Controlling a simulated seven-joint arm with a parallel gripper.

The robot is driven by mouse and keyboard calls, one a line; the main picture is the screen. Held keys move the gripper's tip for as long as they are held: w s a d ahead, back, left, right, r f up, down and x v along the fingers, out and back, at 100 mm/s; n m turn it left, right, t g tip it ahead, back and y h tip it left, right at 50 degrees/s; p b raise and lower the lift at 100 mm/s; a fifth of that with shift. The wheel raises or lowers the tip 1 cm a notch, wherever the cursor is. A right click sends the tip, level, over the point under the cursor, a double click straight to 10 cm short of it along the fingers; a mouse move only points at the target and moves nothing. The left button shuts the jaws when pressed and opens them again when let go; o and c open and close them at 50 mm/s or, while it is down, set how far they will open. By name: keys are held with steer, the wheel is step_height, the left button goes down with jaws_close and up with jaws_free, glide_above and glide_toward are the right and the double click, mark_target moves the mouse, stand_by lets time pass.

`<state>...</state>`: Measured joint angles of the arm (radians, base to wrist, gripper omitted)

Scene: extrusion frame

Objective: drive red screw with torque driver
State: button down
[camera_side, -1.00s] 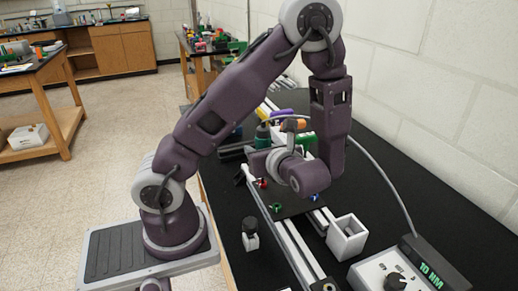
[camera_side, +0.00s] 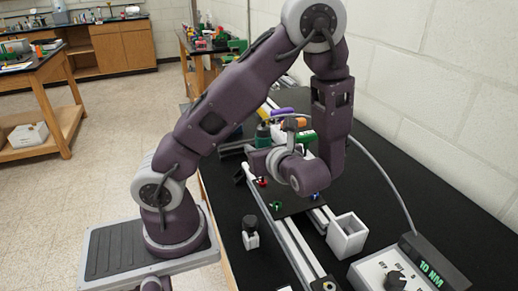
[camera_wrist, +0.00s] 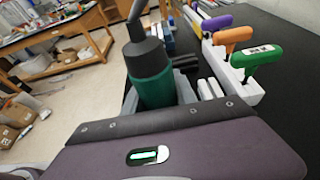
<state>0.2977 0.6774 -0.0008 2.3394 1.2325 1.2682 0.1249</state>
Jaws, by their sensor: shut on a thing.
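The torque driver (camera_wrist: 152,75) is a green cylinder with a dark grey cap and a cable at its top. My gripper (camera_wrist: 158,97) is shut on its body, with a grey finger showing at either side in the wrist view. In the side view the driver (camera_side: 263,133) stands upright, partly behind my wrist. The red screw (camera_side: 262,182) shows low beside my wrist, at the dark plate, below the driver. The driver's bit is hidden, so I cannot tell whether it touches the screw.
A green screw (camera_side: 277,205) and a blue screw (camera_side: 315,196) are close by. A white open box (camera_side: 347,237) and the controller reading 10 NM (camera_side: 395,272) stand at right. Purple, orange and green T-handles (camera_wrist: 256,54) stand in a white rack. A cable crosses the black table.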

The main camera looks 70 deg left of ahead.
mark_target(259, 128)
stand_by(0.4)
steer(key=shift+r, duration=1.5)
steer(key=shift+r, duration=0.1)
steer(key=shift+r, duration=1.4)
